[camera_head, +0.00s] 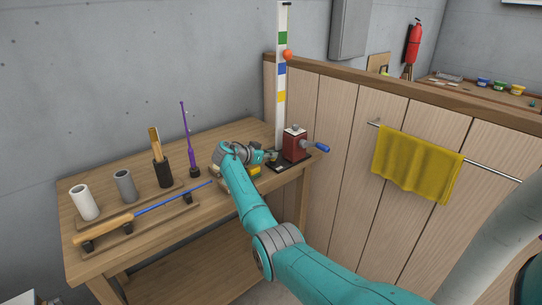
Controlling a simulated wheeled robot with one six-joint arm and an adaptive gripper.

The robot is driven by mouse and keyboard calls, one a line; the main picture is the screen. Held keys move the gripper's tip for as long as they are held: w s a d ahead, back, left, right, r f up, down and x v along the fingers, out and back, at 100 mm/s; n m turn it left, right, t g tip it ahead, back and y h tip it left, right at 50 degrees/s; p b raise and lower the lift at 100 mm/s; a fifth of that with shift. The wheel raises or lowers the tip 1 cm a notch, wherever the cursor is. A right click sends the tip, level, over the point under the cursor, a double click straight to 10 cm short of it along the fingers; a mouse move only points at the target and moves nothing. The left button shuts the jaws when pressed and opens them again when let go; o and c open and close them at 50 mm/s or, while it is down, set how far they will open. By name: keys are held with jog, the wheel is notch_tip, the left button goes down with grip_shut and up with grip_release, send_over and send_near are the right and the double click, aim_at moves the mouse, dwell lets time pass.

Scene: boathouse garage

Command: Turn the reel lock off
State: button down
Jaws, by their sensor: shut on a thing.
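A dark red reel box (296,145) with a grey knob on top and a blue crank handle (321,149) on its right stands on a black base plate (290,165) at the right end of the wooden workbench (235,142). My gripper (271,157) reaches in from the left, low beside the box's left side. It is shut on a small part there, which appears to be the reel lock. The lock is mostly hidden by my gripper, and its position cannot be made out.
A tall striped post (282,95) with an orange ball (288,55) rises behind the reel. A white cylinder (84,203), a grey cylinder (125,186), a purple rod (187,140) and a blue rod (170,198) occupy the bench's left. A wooden partition (345,122) with a yellow towel (415,165) stands right.

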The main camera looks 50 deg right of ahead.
jog(key=shift+f, duration=0.2)
dwell(0.5)
jog(key=c, duration=1.3)
grip_release()
jog(key=shift+o, duration=0.2)
jog(key=shift+r, duration=0.1)
notch_tip(320, 180, up, 10)
jog(key=shift+f, duration=0.1)
